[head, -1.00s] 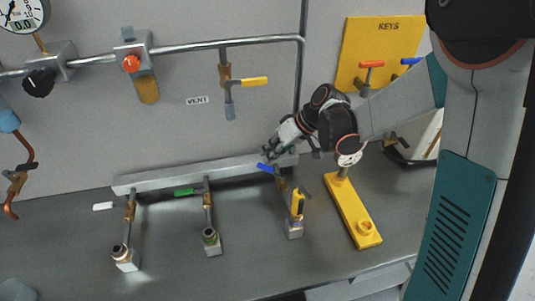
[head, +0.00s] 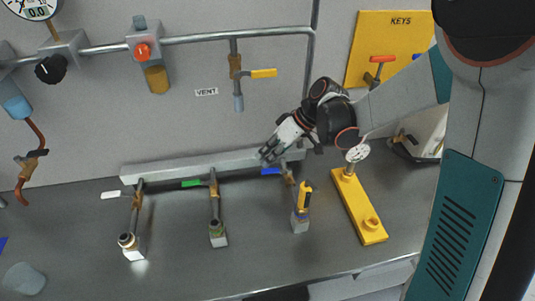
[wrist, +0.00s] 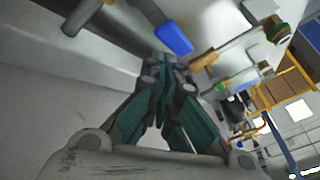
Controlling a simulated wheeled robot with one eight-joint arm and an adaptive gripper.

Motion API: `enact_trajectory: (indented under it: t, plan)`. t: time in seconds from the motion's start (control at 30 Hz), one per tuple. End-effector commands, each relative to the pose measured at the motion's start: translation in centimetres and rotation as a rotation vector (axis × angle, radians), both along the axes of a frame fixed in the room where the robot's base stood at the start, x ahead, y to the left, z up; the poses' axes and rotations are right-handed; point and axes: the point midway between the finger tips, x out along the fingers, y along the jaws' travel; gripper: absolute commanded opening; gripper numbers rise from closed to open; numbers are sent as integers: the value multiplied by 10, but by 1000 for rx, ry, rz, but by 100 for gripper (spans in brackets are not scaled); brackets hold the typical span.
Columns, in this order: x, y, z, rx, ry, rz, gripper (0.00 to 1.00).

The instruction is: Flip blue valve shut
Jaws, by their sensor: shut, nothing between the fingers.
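The blue valve handle (head: 271,171) is on the right of three valves below the grey rail and points left, crosswise to its pipe. My gripper (head: 267,156) is shut and empty, with its fingertips just above the handle. In the wrist view the blue handle (wrist: 173,38) lies just beyond the shut fingertips (wrist: 163,66). I cannot tell whether they touch. The brass valve body (head: 290,180) stands beside the handle's right end.
The green handle (head: 192,183) and white handle (head: 111,195) are further left. A yellow stand with a gauge (head: 360,210) is to the right. The grey rail (head: 180,169) runs behind.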

Motion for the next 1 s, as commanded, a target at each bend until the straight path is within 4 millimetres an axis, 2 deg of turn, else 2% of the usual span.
enact_trajectory:
  t: [0.67, 0.83, 1.0]
  plan:
    - [-2, -1, 2, 0, 0, 0, 0]
    - [-1, -12, 16, 1, 0, -1, 0]
    - [-1, -33, 44, 0, 0, -2, 0]
